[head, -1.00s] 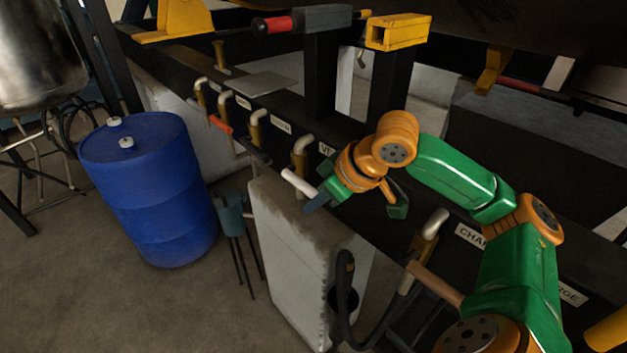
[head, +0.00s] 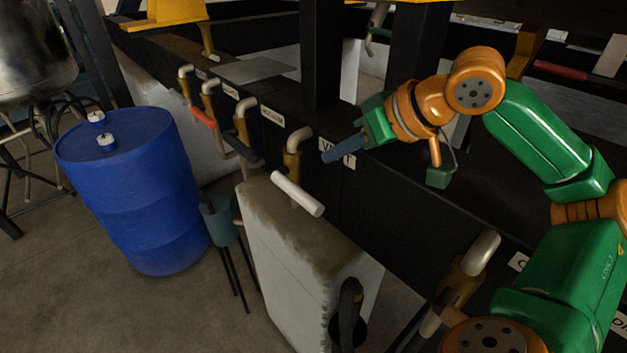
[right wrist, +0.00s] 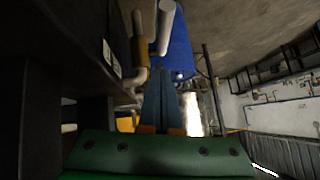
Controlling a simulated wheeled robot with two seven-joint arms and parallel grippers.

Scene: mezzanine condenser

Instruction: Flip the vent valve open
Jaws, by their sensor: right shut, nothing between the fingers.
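The vent valve (head: 292,160) is a brass-coloured body with a pale bent pipe on the dark beam, beside a partly covered "VENT" label (head: 345,160). Its white lever handle (head: 297,193) sticks out in front of and below the body, slanting down to the right. My right gripper (head: 327,156) has blue fingers, shut and empty, in front of the label. They appear to be right of the valve and above the handle, apart from it. In the right wrist view the handle (right wrist: 165,28) lies beyond the fingertips (right wrist: 162,85). My left gripper is not in view.
Similar valves, one with a red handle (head: 204,118), line the beam to the left. A rusty white box (head: 275,235) stands below the vent handle. A blue drum (head: 135,190) stands on the floor at left. Another valve (head: 465,270) is at lower right.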

